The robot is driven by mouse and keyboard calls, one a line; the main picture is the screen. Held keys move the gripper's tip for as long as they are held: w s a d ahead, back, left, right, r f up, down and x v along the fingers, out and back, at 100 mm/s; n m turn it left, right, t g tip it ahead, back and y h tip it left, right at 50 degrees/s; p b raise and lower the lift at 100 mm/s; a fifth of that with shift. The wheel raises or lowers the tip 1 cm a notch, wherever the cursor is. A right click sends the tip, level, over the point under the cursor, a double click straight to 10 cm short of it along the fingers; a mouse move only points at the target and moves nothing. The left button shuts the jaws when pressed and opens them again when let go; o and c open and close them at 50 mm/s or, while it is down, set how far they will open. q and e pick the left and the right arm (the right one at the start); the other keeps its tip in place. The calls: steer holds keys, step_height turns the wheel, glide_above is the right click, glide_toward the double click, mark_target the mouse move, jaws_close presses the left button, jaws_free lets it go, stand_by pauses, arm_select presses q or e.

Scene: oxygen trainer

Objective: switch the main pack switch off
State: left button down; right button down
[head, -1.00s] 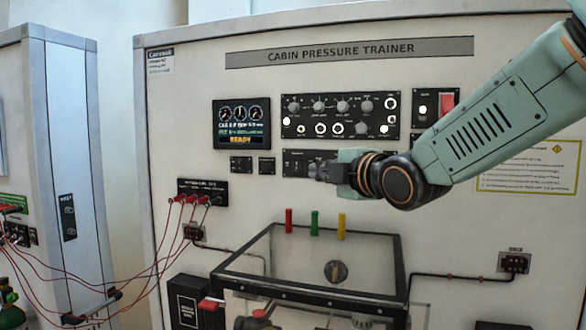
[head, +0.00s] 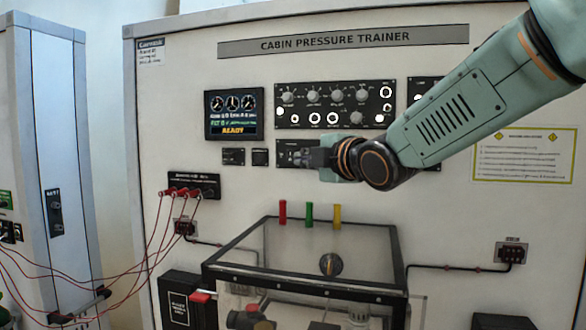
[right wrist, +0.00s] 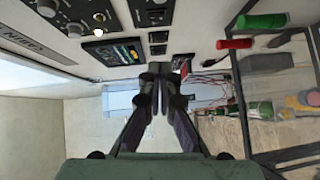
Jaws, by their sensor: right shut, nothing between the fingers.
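The Cabin Pressure Trainer panel (head: 170,110) stands in front of me. A small black control panel (head: 293,146) sits below the knob panel, partly hidden by my right gripper (head: 312,158). I cannot read its labels or tell which control is the main pack switch, nor its position. My right gripper is shut and empty, close in front of this small panel. In the right wrist view the shut fingers (right wrist: 160,75) point past a black panel with switches (right wrist: 150,10) at the top. Whether they touch anything is unclear. My left gripper is out of view.
A display (head: 233,115) reads READY. The knob panel (head: 336,103) is above the gripper. My right arm covers most of another panel (head: 422,88). Below stand a clear box (head: 300,285) and red, green and yellow pegs (head: 309,215). Red cables (head: 155,245) hang at left.

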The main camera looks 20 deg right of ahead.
mark_target(290, 156)
steer(key=w+p, duration=0.1)
steer(key=w, duration=0.2)
steer(key=w+p, duration=0.2)
steer(key=w, duration=0.2)
steer(key=w+f+p, duration=0.1)
steer(key=w+p, duration=0.1)
steer(key=w, duration=0.1)
steer(key=shift+w+d, duration=0.25)
steer(key=shift+d, duration=0.1)
steer(key=shift+s+d, duration=0.1)
steer(key=shift+s, duration=0.1)
